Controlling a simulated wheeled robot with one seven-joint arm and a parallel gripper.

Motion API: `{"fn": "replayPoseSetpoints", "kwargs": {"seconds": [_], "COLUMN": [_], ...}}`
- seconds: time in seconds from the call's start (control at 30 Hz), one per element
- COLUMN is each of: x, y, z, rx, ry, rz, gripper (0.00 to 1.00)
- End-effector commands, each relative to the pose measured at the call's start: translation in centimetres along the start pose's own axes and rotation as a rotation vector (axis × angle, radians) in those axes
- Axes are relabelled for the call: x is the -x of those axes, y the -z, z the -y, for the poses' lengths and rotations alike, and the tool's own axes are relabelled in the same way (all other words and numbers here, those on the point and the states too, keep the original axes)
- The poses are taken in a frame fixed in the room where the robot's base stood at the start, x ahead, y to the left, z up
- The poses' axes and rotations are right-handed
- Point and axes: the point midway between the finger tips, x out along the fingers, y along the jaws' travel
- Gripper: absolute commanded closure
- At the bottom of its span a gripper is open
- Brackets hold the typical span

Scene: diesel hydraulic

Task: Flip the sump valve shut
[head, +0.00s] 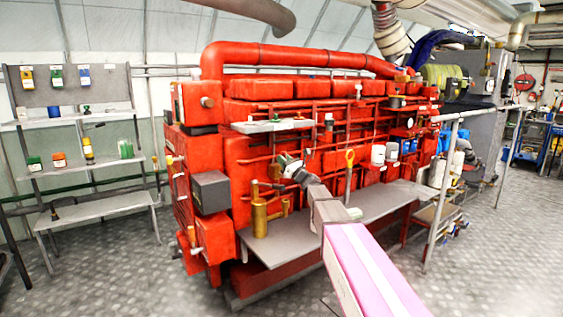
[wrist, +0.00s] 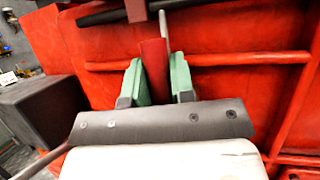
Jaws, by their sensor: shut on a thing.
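My gripper (head: 284,160) is at the front side of the big red engine (head: 265,89), at the end of my outstretched arm. In the wrist view, the green finger pads of my gripper (wrist: 156,75) stand on both sides of a red lever (wrist: 153,55). They are shut on this lever, which looks like the sump valve's handle. The lever points up in the picture. Its lower end is hidden behind the dark gripper plate. In the head view the lever is too small and covered to make out.
A dark bar (wrist: 112,13) and a thin grey rod (wrist: 163,32) are close to the lever. A grey box (head: 210,192) juts from the engine, and a brass pump (head: 260,215) stands on the grey ledge (head: 283,243) below my gripper.

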Motion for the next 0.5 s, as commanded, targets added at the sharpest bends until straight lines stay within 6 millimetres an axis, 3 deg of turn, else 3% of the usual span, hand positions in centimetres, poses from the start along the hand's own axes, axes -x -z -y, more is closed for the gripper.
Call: {"fn": "replayPoseSetpoints", "kwargs": {"seconds": [0.5], "x": [0.15], "y": [0.05], "z": [0.33], "rx": [-0.042], "ry": [0.021], "rz": [0.007], "gripper": [1.00]}}
